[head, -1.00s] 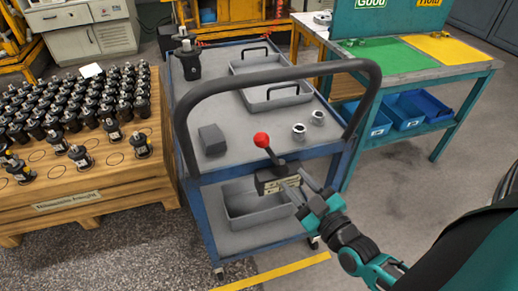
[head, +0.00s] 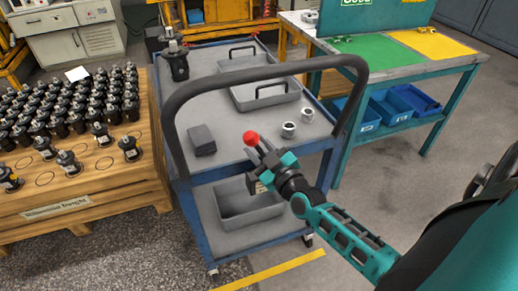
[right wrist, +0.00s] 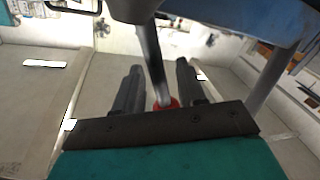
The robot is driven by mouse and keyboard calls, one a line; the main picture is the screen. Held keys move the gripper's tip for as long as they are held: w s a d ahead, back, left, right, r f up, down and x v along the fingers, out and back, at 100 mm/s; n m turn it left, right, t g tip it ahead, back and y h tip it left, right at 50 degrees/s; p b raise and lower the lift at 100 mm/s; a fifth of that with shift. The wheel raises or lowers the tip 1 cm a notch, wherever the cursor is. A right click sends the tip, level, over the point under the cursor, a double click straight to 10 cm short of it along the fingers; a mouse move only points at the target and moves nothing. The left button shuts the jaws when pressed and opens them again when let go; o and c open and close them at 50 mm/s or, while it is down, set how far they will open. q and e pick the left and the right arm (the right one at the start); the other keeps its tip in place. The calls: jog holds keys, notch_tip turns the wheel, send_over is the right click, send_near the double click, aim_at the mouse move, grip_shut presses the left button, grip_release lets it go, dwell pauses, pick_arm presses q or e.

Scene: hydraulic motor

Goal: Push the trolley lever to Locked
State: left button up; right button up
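The blue trolley (head: 226,112) with its dark grey push handle stands in the middle of the head view. Its lever has a red knob (head: 250,138); the label plate below is mostly hidden behind my right gripper (head: 264,153). That gripper is at the lever, just below and right of the knob. In the right wrist view, the gripper (right wrist: 160,82) has its fingers apart, with the metal lever shaft (right wrist: 152,60) between them and the red knob (right wrist: 165,103) close to the palm. Gaps show on both sides of the shaft. My left gripper is out of view.
The trolley carries a grey block (head: 201,140), two metal rings, a grey tray (head: 265,98) and a black motor part (head: 177,62). A wooden crate (head: 85,190) with several motor parts stands left. A teal workbench (head: 450,72) with blue bins stands right.

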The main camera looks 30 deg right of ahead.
grip_shut()
dwell(0.4)
